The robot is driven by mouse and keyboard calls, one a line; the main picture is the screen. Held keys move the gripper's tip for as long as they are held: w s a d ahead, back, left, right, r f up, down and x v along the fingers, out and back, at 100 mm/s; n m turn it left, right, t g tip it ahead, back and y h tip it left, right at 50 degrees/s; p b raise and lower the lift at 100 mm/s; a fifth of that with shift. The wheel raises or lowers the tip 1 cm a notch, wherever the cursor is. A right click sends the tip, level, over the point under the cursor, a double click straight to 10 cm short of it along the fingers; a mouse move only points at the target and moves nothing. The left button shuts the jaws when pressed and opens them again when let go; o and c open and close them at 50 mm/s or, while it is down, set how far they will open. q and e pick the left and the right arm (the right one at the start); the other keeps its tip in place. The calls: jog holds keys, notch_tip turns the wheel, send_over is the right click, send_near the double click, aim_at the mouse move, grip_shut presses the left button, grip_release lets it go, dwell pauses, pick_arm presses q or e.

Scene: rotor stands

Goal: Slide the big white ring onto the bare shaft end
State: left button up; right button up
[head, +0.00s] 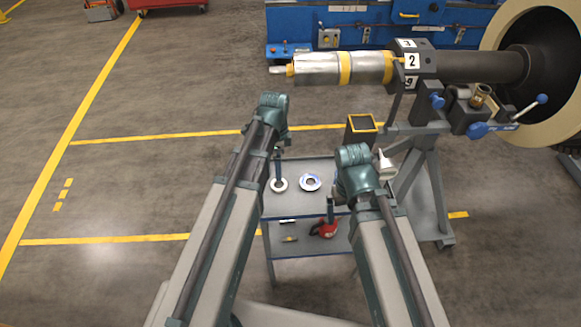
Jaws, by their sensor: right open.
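The silver shaft (318,69) with yellow bands lies level in the stand at the upper right. Its narrow bare end (277,70) points left, with no ring on it. A large white ring (302,182) with bluish parts lies flat on the cart's top shelf. A smaller white ring (271,185) lies left of it. My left gripper (279,178) hangs over the smaller ring; its fingers are too small to read. My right gripper (331,212) is open near the shelf's front edge, right of and nearer than the large ring, apart from it.
The grey cart (305,208) has a lower shelf with a red item (325,229) and small parts. A dark yellow-rimmed box (361,128) and a white funnel-like piece (387,166) are behind and right. The stand (424,170) bounds the right; floor at left is clear.

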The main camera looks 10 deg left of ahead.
aim_at(279, 187)
pick_arm(q)
jog(key=shift+f+b, duration=5.05)
jog(key=c, duration=1.2)
jog(key=shift+r, duration=0.1)
jog(key=shift+c, duration=0.2)
